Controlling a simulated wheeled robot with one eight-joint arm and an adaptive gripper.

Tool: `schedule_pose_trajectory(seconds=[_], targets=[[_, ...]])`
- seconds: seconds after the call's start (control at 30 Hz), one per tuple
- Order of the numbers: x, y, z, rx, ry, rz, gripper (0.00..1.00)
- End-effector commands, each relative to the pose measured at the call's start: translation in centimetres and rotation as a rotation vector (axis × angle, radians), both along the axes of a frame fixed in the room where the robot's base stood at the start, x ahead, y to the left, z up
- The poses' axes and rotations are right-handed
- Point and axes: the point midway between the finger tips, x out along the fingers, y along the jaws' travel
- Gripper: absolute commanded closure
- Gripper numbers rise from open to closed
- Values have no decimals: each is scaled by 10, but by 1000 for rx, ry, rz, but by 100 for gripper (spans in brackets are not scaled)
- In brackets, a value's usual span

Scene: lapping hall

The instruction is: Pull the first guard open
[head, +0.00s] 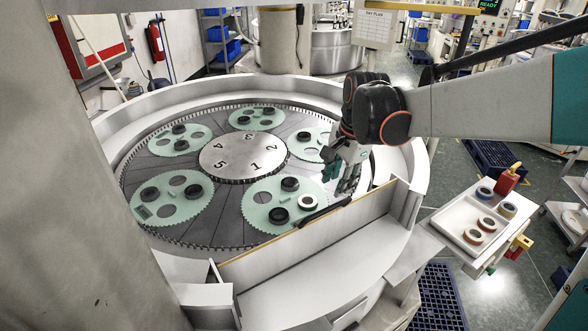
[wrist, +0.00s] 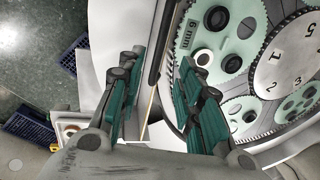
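The first guard (head: 368,205) is a low pale panel with a tan top edge, standing along the front rim of the round lapping machine. A black handle bar (head: 325,212) lies along its top edge; the bar also shows in the wrist view (wrist: 162,42). My gripper (head: 346,182) is above the machine's rim, near the guard's right end. In the wrist view, its teal-padded fingers (wrist: 163,75) are spread wide, with the guard's edge and handle showing between them. Nothing is held. I cannot tell how far the fingertips are above the guard.
Green carrier discs (head: 262,217) with black rings lie on the lapping plate around a numbered hub (head: 240,160). A white side table (head: 461,222) with tape rolls and a red bottle (head: 507,181) stands at the right. A dark pallet (head: 438,298) lies on the floor in front.

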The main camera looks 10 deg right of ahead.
Motion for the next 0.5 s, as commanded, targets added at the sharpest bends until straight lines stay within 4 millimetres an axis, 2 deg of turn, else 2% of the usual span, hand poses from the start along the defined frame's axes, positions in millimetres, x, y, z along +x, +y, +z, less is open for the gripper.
schedule_pose_trajectory(seconds=[0.3,0.5], targets=[[13,5,-62,0,-1,2,67],[17,7,-90,-1,-1,2,67]])
